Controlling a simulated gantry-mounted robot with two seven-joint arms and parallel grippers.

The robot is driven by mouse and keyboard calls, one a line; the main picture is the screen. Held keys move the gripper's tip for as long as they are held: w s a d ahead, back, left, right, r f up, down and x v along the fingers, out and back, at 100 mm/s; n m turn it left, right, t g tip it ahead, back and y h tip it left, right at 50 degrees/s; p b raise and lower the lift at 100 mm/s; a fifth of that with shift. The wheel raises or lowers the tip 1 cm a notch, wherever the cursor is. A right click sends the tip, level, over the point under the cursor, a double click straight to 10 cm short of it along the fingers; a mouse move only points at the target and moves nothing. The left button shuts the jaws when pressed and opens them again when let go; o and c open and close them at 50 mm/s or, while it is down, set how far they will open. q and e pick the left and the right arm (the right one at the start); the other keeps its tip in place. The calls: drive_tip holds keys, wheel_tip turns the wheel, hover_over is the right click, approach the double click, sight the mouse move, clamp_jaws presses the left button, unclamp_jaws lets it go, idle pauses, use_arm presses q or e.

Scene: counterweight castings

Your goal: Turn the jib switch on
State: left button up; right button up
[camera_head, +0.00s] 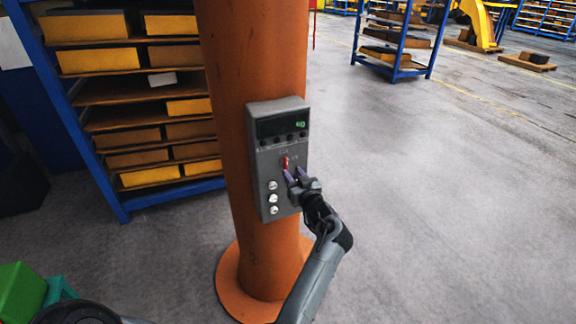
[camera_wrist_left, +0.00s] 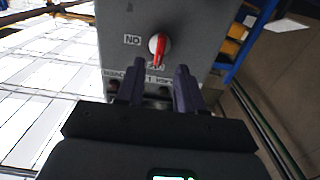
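The jib switch is a red knob (camera_head: 284,162) on the front of a grey control box (camera_head: 265,182), which is fixed to an orange column. In the left wrist view the red knob (camera_wrist_left: 159,46) points straight up and down on a pale round base, with a small "ON" label beside it, seen upside down. My left gripper (camera_head: 295,172) is open and empty, just below and right of the knob. In the left wrist view its two dark fingers (camera_wrist_left: 158,70) stand apart, their tips just short of the knob; I cannot tell whether they touch the box.
The box has a dark display (camera_head: 282,123) with a green readout and several round buttons (camera_head: 273,198). The orange column (camera_head: 235,60) stands on a round base. A blue shelf rack (camera_head: 110,200) with yellow-fronted blocks is behind it on the left. The floor on the right (camera_head: 430,190) is clear.

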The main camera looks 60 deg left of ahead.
sight(287, 165)
use_arm(q)
drive_tip(key=shift+w+a+p, duration=0.1)
drive_tip(key=shift+w+a, duration=0.1)
drive_tip(key=shift+a, duration=0.75)
drive_tip(key=shift+w+a+p, duration=0.1)
drive_tip(key=shift+w+a, duration=0.05)
drive_tip(key=shift+a, duration=0.75)
drive_tip(key=shift+w+a+p, duration=0.1)
drive_tip(key=shift+w+a, duration=0.1)
drive_tip(key=shift+a, duration=0.75)
drive_tip(key=shift+c, duration=0.3)
clamp_jaws()
